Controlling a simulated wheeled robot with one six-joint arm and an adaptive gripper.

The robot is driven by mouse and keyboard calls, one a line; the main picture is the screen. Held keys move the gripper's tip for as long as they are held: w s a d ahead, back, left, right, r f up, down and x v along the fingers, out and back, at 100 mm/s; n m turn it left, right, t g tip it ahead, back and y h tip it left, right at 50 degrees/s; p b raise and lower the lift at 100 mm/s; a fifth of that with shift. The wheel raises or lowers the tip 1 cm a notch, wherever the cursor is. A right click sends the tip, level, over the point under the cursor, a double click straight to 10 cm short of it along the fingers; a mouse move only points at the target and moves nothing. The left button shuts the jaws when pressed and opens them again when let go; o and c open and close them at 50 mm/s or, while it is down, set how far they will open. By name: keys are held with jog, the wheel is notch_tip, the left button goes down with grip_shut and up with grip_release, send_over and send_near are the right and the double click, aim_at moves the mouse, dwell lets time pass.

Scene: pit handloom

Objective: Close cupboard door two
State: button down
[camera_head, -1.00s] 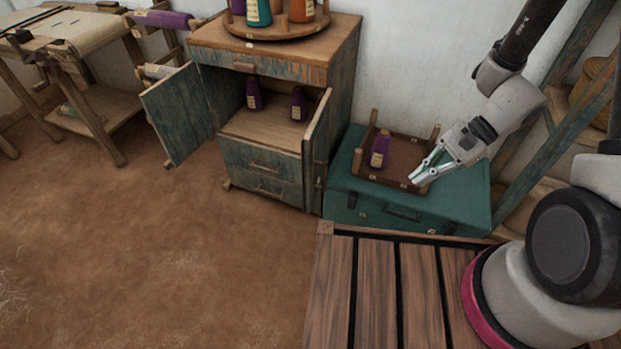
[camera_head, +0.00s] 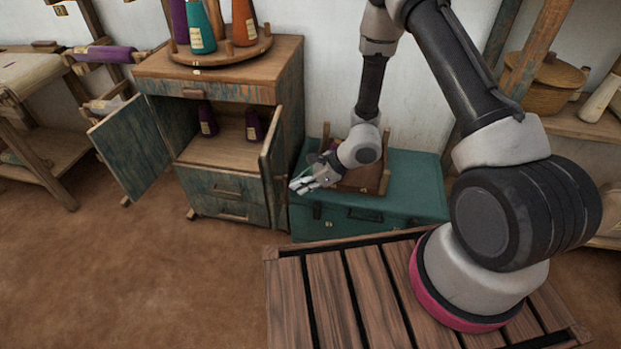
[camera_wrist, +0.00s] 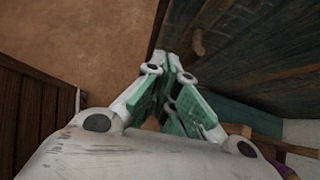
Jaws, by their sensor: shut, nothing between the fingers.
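The cupboard (camera_head: 230,160) has both doors open. The left door (camera_head: 130,146) swings out wide to the left. The right door (camera_head: 272,165) sticks out toward me, seen nearly edge-on. No number shows, so I cannot tell by label which is door two. My gripper (camera_head: 299,185) is shut and empty, just right of the right door. In the wrist view, my fingertips (camera_wrist: 164,68) are close to a dark blue-green door panel (camera_wrist: 235,45) with a wooden knob (camera_wrist: 197,42). I cannot tell whether they touch it.
A teal chest (camera_head: 420,190) stands right of the cupboard, with a wooden tray (camera_head: 372,180) on it, partly behind my arm. Bottles stand on a round stand (camera_head: 222,55) on the cupboard top. Purple bottles sit inside. Brown floor (camera_head: 130,270) in front is clear.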

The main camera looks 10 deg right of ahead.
aim_at(272, 194)
jog(key=shift+w+a+f, duration=0.25)
jog(key=shift+a, duration=0.6)
jog(key=shift+w+a+f, duration=0.2)
jog(key=shift+w+a, duration=0.05)
jog(key=shift+a, duration=0.65)
jog(key=shift+w+a+f, duration=0.25)
jog(key=shift+a, duration=0.6)
jog(key=shift+a, duration=0.1)
